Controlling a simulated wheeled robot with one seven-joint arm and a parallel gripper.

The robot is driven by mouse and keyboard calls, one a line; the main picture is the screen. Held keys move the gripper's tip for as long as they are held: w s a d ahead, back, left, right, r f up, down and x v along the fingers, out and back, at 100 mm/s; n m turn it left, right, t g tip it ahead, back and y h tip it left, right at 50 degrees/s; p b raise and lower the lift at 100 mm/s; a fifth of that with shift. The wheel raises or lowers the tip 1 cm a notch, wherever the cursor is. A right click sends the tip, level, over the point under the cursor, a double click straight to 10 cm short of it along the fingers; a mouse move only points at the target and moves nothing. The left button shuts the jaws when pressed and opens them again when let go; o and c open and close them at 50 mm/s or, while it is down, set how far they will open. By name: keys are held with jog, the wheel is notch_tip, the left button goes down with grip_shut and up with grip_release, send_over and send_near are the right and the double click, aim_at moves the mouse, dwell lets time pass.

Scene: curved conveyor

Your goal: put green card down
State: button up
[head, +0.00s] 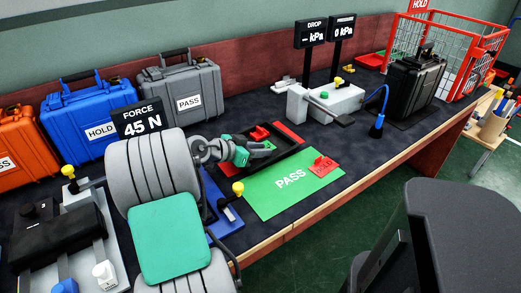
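My gripper (249,153) reaches from the left over the black tray (293,150) on the dark bench. A small green piece (262,147), which may be the green card, shows at its fingertips. It is too small to tell whether it is gripped or lies in the tray. A red piece (259,133) sits just beyond it in the tray. A flat green PASS mat (280,191) lies in front of the tray. A red card-like piece (323,166) lies on a red patch at the mat's right end.
Orange, blue HOLD (96,115) and grey PASS (180,90) cases stand along the back. A FORCE display (142,122) reads 45 N. A white fixture (325,103), a black case (413,80) and a red wire cage (452,50) stand right. A dark chair (455,235) is in front.

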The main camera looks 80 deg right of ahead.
jog(key=shift+r, duration=0.3)
jog(key=p+v, duration=0.1)
jog(key=v, duration=1.1)
jog(key=shift+f, duration=0.25)
